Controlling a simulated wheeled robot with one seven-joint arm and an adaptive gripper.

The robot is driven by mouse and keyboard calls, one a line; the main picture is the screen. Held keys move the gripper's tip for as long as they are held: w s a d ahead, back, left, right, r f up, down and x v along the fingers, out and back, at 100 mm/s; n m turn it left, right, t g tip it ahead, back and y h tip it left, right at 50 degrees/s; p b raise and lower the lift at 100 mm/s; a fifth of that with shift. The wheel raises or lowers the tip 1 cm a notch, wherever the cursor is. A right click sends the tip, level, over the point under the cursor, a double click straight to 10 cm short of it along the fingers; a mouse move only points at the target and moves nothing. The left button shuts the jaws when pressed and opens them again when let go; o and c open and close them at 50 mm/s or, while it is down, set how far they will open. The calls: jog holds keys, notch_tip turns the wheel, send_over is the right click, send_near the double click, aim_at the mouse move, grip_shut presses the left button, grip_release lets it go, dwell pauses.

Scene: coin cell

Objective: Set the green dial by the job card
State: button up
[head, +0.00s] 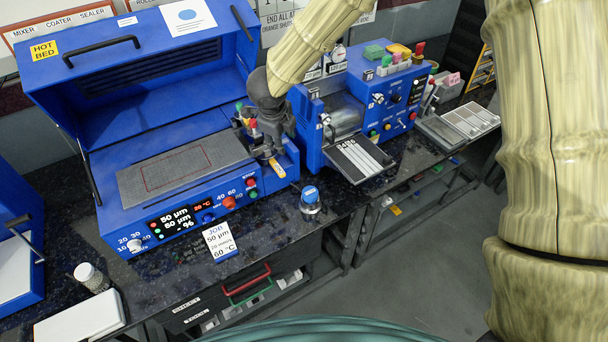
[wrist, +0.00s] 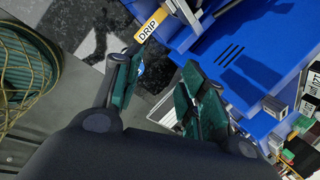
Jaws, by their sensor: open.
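The job card (head: 221,241) leans at the front of the blue hot-bed machine (head: 105,165) and reads 50 µm, 20 mm/s and 60 °C. The machine's display (head: 177,219) shows 50 µm and 60 %, with a small 20 °C readout beside it. White (head: 134,245), blue (head: 208,217) and red (head: 229,202) knobs sit along its front. I cannot clearly pick out the green dial; small green parts show near my gripper and by the red button. My gripper (wrist: 160,88) is open, with nothing seen between its green-padded fingers. It is over the machine's right end.
A second blue machine (head: 312,158) with a dark striped chute (head: 358,158) stands to the right. A small blue-topped jar (head: 310,196) stands at the counter's front. A white-lidded jar (head: 91,277) and a white pad (head: 80,318) are at lower left. The hot-bed lid stands raised.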

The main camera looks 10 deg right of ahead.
jog(key=s+d+f+n+h, duration=0.1)
jog(key=s+d+f+n, duration=0.3)
jog(key=f, duration=0.6)
jog(key=shift+s+d+n, duration=0.4)
jog(key=shift+s+n, duration=0.1)
jog(key=shift+s, duration=0.2)
jog(key=s+d+f+n+b, duration=0.25)
jog(key=s+f+n, duration=0.25)
jog(key=s+f, duration=0.3)
jog(key=s+d+f+n+b, duration=0.25)
jog(key=s+f+n, duration=0.3)
jog(key=f, duration=0.55)
jog(key=s+d+f+n+g+y+b, duration=0.1)
jog(key=s+f+n, duration=0.4)
jog(key=s, duration=0.7)
jog(key=s+d+f+n+g+y+b, duration=0.1)
jog(key=s+f+n, duration=0.4)
jog(key=s, duration=0.8)
jog(key=shift+d+f+g+y+b, duration=0.35)
jog(key=shift+f+g+b, duration=0.5)
jog(key=shift+b, duration=0.35)
